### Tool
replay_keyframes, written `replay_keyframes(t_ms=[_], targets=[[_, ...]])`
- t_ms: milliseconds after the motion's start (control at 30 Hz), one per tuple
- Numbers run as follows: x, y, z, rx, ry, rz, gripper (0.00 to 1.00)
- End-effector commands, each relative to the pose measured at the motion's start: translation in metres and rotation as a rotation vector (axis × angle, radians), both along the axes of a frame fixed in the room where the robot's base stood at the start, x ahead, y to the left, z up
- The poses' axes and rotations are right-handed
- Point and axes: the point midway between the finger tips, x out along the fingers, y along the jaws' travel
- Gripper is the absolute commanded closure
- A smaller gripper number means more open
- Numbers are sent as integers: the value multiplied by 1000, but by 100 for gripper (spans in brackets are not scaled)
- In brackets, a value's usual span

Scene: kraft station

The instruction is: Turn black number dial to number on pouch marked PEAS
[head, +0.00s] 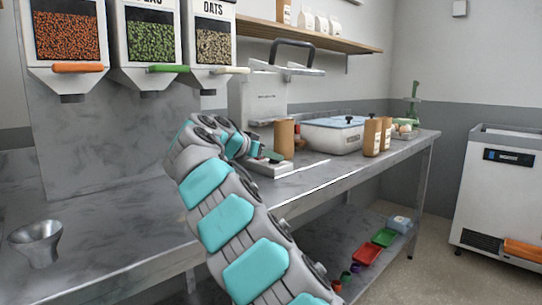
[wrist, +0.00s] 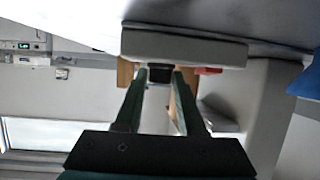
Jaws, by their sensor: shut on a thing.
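My gripper (head: 264,156) is at the front of a pale press-like machine (head: 264,98) on the metal counter. In the wrist view its two fingers (wrist: 160,76) are shut on a small black part, the black dial (wrist: 160,73), on the machine's grey base (wrist: 215,50). The dial's numbers cannot be seen, and my arm hides it in the head view. A brown pouch (head: 284,140) stands at the machine, with brown also showing behind the fingers. Two more brown pouches (head: 371,138) (head: 386,134) stand further right. No PEAS mark or number is readable on any of them.
Dispensers with orange (head: 66,36), green (head: 151,43) and OATS (head: 212,45) fillings hang at the left. A metal funnel (head: 37,242) stands at the counter's left front. A white box with a blue lid (head: 333,124) stands right of the machine. A red part (wrist: 208,71) is beside the dial.

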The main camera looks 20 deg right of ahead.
Motion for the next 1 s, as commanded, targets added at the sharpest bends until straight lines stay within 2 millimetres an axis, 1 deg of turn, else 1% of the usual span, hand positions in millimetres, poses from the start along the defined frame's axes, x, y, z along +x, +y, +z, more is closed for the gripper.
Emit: replay_keyframes(t_ms=[33,300,867,900,1000], targets=[[2,-1,-2,3,2,-6,100],[1,0,-2,3,4,-37,100],[1,0,-2,3,3,-46,100],[1,0,-2,4,4,-46,58],[1,0,-2,3,3,-46,47]])
